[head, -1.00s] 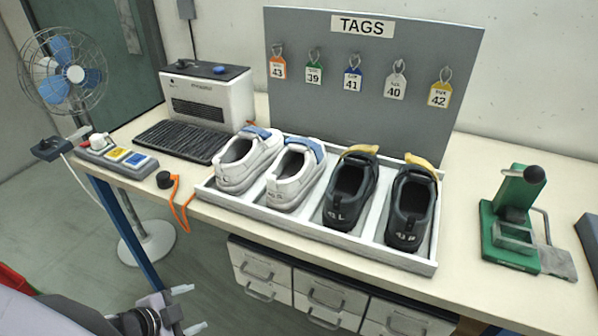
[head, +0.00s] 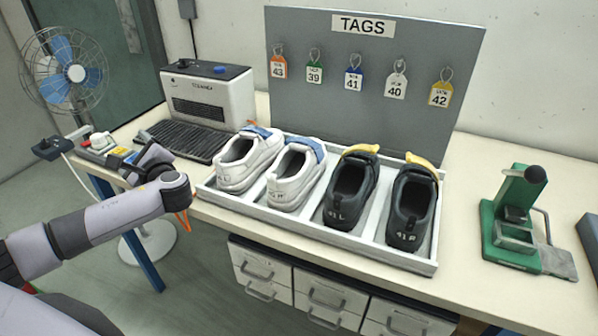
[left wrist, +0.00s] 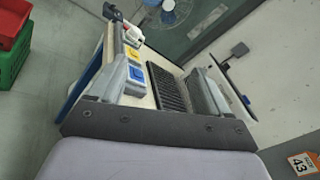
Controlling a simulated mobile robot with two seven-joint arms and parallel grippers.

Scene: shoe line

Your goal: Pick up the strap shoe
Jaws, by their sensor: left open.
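Two white shoes with blue straps, a left one (head: 243,162) and a right one (head: 292,178), stand side by side in the left compartments of a white tray (head: 330,238) in the head view. Two dark shoes with yellow tabs, (head: 349,190) and (head: 408,208), stand in its right compartments. My left gripper (head: 143,157) is left of the tray, over the bench's left end, apart from all shoes. The left wrist view shows its fingers (left wrist: 156,88) spread with nothing held between them; no shoe shows there. My right gripper is not in view.
A tag board (head: 375,95) rises behind the tray. A green press (head: 515,222) stands right, with bare bench between.

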